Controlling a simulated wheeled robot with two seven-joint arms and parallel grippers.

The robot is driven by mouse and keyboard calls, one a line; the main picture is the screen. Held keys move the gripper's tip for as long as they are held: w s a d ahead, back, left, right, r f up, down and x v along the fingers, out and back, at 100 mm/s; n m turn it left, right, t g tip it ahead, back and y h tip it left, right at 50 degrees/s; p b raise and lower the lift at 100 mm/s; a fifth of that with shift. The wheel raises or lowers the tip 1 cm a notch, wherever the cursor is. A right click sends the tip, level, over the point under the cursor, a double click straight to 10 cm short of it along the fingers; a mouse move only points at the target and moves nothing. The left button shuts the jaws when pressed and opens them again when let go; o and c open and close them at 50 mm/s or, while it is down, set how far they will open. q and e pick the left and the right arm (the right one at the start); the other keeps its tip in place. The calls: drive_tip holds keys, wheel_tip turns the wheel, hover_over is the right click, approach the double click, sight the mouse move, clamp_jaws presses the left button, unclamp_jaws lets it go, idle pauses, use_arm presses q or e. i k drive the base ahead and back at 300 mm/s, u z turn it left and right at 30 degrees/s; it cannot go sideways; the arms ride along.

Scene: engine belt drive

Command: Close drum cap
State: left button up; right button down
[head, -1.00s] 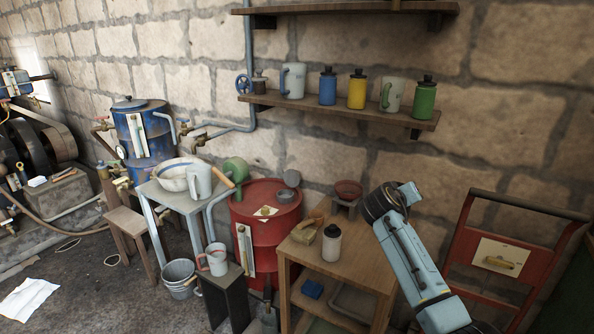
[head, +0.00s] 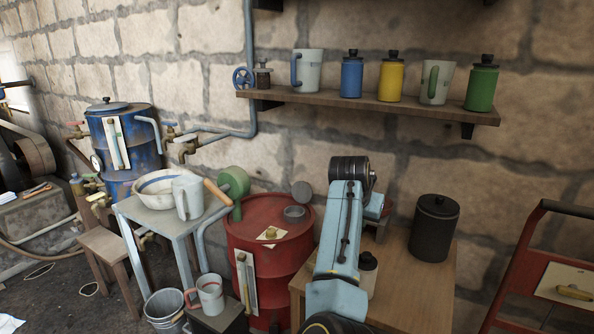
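A red drum (head: 262,262) stands left of the wooden table. On its top is a short grey round opening (head: 294,213). A grey disc-shaped cap (head: 302,191) stands tilted up behind the opening, apart from it, so the opening is uncovered. A light blue arm of mine with a dark joint rises from the bottom, just right of the drum. Its gripper does not show, and no other gripper is in view. A blue drum (head: 130,150) with a lid (head: 107,105) lying on its top stands farther left.
A wooden table (head: 405,300) holds a dark canister (head: 434,228) and a bottle (head: 368,272) partly hidden by my arm. A small table (head: 190,230) with a basin and pitcher stands left of the drum. A wall shelf (head: 370,108) holds mugs and bottles.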

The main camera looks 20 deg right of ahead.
sight(302, 191)
drive_tip(key=i, duration=1.25)
